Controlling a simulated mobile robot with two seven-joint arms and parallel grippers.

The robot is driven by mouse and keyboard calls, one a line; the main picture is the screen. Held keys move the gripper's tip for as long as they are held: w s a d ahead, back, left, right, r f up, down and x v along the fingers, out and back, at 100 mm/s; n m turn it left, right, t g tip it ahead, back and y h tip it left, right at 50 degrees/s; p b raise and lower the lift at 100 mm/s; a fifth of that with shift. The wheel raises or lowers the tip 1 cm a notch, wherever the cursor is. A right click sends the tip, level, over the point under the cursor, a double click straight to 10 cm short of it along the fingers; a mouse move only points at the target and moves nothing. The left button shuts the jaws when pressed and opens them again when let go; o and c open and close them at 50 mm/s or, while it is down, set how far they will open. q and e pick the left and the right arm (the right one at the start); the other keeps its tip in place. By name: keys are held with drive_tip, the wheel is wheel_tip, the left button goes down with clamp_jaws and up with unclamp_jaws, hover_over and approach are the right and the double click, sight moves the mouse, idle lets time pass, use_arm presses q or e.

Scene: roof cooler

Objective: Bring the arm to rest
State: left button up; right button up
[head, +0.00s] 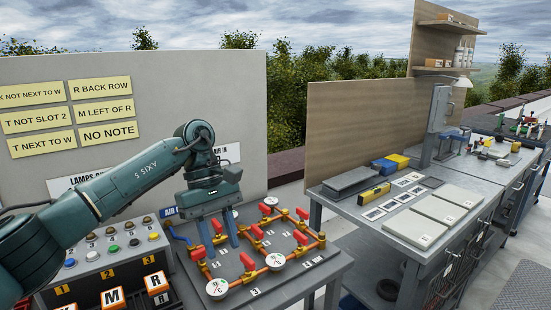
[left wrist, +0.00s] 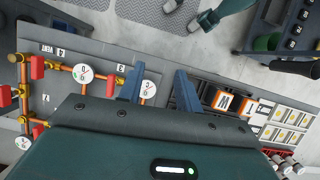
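My left arm reaches in from the left in the head view. Its left gripper (head: 218,233) points down over the pipe board, with its two blue fingers apart and nothing between them. In the left wrist view the left gripper (left wrist: 160,88) also shows spread, empty fingers, over the strip between the pipe board and the lettered blocks. Whether the fingertips touch anything is hard to tell. My right gripper is in neither view.
Below the left gripper is a board of orange pipes (head: 298,258) with red valve handles and white gauges (head: 275,261). A button panel (head: 112,252) and lettered blocks (head: 155,282) stand left of it. A note panel (head: 150,90) rises behind. A grey workbench (head: 345,206) is at right.

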use_arm(q)
drive_tip(key=s+d+f+n+t+h+p, duration=0.1)
drive_tip(key=s+d+f+n+h, duration=0.1)
drive_tip(key=s+d+n+h, duration=0.5)
drive_tip(key=s+d+f+n+t+h+p, duration=0.1)
drive_tip(key=s+d+f+n+h, duration=0.15)
drive_tip(key=d+n+h, duration=0.8)
drive_tip(key=a+f+n+t+y, duration=0.55)
drive_tip(key=n+t, duration=0.35)
drive_tip(key=n, duration=0.6)
drive_tip(key=a+f+n+t+y, duration=0.5)
drive_tip(key=n+t, duration=0.4)
drive_tip(key=n, duration=0.6)
drive_tip(key=s+a+f+n+g+y+p, duration=0.1)
drive_tip(key=s+a+f+n+g+y, duration=0.5)
drive_tip(key=s+a+f+n, duration=0.5)
drive_tip(key=s+f+n, duration=0.2)
drive_tip(key=s, duration=0.1)
drive_tip(key=shift+s+f+n, duration=0.15)
drive_tip(key=shift+f+n, duration=0.2)
drive_tip(key=shift+f, duration=0.05)
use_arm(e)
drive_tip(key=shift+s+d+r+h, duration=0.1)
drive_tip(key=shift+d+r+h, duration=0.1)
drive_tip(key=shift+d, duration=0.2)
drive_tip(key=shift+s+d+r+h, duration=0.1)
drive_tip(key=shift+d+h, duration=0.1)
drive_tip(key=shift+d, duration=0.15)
